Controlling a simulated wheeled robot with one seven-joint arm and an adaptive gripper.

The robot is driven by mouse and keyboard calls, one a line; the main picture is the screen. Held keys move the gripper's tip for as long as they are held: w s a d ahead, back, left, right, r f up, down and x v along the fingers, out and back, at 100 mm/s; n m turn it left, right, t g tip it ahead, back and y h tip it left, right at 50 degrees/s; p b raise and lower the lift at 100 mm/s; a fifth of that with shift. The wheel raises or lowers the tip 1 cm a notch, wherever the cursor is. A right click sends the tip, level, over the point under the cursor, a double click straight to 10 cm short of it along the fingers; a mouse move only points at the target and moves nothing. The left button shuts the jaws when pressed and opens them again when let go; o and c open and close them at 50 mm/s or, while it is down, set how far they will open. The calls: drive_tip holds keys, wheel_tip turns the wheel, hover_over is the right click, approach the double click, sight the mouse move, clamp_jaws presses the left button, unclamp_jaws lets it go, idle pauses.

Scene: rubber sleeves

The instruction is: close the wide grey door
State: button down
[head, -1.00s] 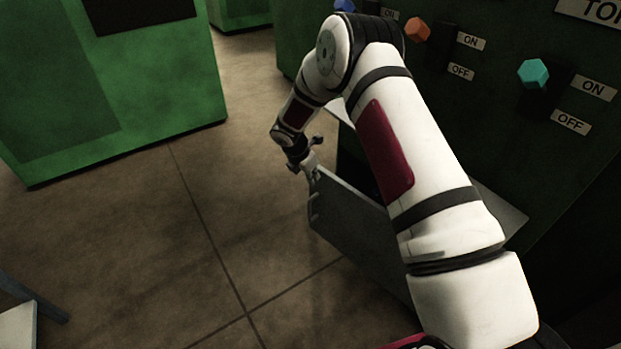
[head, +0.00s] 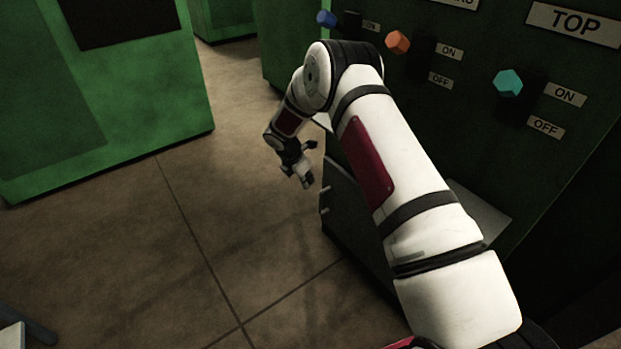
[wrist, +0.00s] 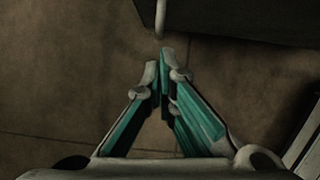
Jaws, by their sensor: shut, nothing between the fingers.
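The wide grey door (head: 345,200) is on the dark green cabinet, low behind my arm. It shows as a grey panel with small handle ends at its left edge; my arm hides much of it, so I cannot tell whether it is fully closed. My gripper (head: 306,182) is just left of the door's left edge, pointing down and apart from it in the picture. In the wrist view my gripper (wrist: 160,62) has its fingertips together, with nothing between them. A pale handle end (wrist: 160,18) is just beyond the tips, beside a dark panel.
The dark green cabinet has a blue knob (head: 326,18), an orange knob (head: 397,42) and a teal knob (head: 508,83) with ON and OFF labels. A grey flat surface (head: 480,215) juts out right of my arm. Another green cabinet (head: 110,110) stands left. The tiled floor between is clear.

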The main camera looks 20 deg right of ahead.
drive_tip(key=a+p+v, duration=0.1)
drive_tip(key=p+v, duration=0.3)
drive_tip(key=v, duration=0.7)
drive_tip(key=s+d+r+m, duration=0.1)
drive_tip(key=s+r+m, duration=0.2)
drive_tip(key=r, duration=0.4)
drive_tip(key=s+d+r+m, duration=0.1)
drive_tip(key=s+r+m, duration=0.15)
drive_tip(key=r, duration=0.55)
drive_tip(key=s+d+r+m+g, duration=0.15)
drive_tip(key=s+r+m, duration=0.45)
drive_tip(key=s+r, duration=0.8)
drive_tip(key=s+a+r+m+y, duration=0.15)
drive_tip(key=s+m, duration=0.45)
drive_tip(key=s, duration=1.1)
drive_tip(key=s+a+r+m+y, duration=0.1)
drive_tip(key=s+m+y, duration=0.3)
drive_tip(key=s, duration=1.3)
wheel_tip(320, 180, up, 29)
drive_tip(key=m+t+h+p, duration=0.1)
drive_tip(key=t+p, duration=0.3)
drive_tip(key=p, duration=2.3)
drive_tip(key=shift+p, duration=0.4)
drive_tip(key=shift+w+d+r+h, duration=0.1)
drive_tip(key=shift+r+h, duration=0.05)
drive_tip(key=shift+h, duration=0.1)
